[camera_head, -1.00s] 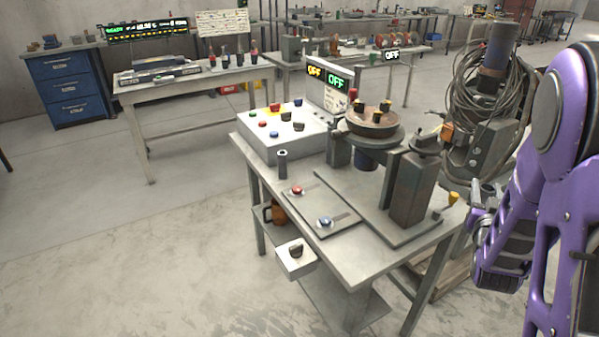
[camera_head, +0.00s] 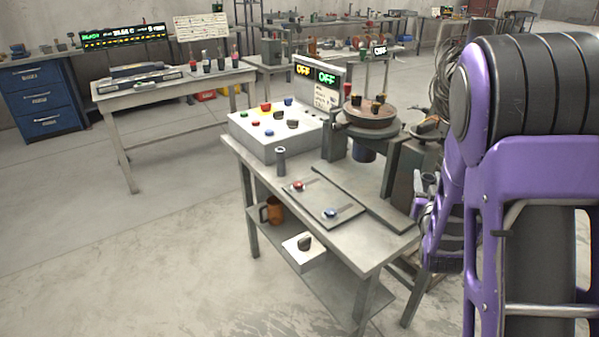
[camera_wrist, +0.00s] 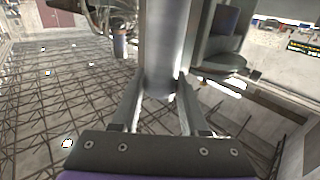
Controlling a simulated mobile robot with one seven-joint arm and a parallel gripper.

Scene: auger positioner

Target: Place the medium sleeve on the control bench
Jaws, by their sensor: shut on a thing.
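In the wrist view my gripper (camera_wrist: 161,88) is shut on a smooth grey cylinder (camera_wrist: 163,45), which looks like the medium sleeve. It stands out between the two fingers, and its far end is cut off by the frame's top. In the head view my purple arm fills the right side, and I cannot make out the fingers there. The near metal bench (camera_head: 352,238) carries a white control box (camera_head: 262,142) with coloured knobs. A short dark hollow cylinder (camera_head: 281,162) stands upright at its left edge. I cannot tell whether this bench is the control bench.
A lit OFF panel (camera_head: 318,84) stands behind. A second table (camera_head: 128,108) stands back left. The floor at front left is clear.

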